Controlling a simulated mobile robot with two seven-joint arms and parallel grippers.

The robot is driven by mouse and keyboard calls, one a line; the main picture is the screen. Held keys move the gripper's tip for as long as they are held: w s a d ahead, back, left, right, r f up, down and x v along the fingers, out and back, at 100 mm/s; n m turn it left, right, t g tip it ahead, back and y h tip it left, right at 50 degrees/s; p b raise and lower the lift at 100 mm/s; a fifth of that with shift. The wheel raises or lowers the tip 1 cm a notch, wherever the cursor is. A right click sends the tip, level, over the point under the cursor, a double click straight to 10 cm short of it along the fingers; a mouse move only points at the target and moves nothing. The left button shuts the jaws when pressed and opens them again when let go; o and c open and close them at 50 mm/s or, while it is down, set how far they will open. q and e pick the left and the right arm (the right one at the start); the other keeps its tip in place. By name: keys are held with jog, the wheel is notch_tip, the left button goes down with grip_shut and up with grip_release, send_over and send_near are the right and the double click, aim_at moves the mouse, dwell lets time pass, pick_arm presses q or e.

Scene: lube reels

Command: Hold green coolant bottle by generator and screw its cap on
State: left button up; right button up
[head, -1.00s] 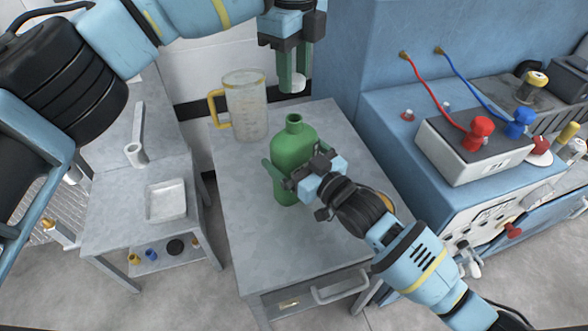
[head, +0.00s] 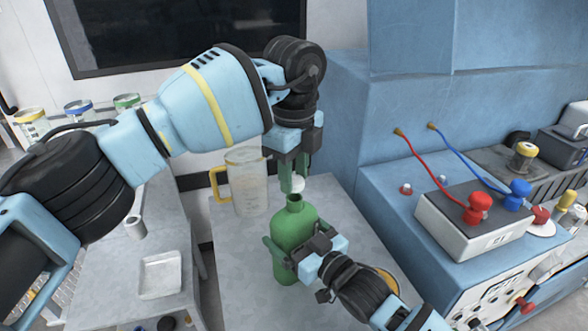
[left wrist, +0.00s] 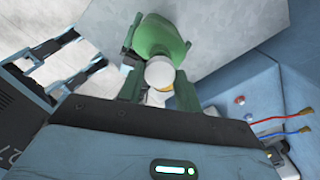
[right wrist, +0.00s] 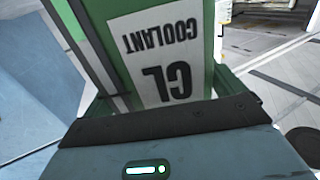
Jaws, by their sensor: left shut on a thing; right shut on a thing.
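The green coolant bottle (head: 294,228) stands upright on the grey table, its open neck facing up. My right gripper (head: 292,250) is shut around its body from the front right. In the right wrist view the bottle's white label (right wrist: 165,55) reads "COOLANT". My left gripper (head: 291,178) points down just above the bottle neck, shut on the white cap (head: 297,185). The cap also shows between the fingers in the left wrist view (left wrist: 159,75), with the green bottle (left wrist: 158,35) beyond it. The cap looks slightly above the neck; whether they touch I cannot tell.
A clear jug (head: 248,185) with a yellow handle stands behind the bottle to the left. The blue generator (head: 450,250) with a grey battery (head: 475,225) and red and blue leads is at right. A lower table (head: 110,265) with a white tray (head: 160,274) is at left.

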pick_arm(q)
jog(key=shift+f, duration=0.35)
jog(key=shift+f, duration=0.15)
jog(key=shift+f, duration=0.75)
jog(key=shift+f, duration=0.5)
dwell(0.4)
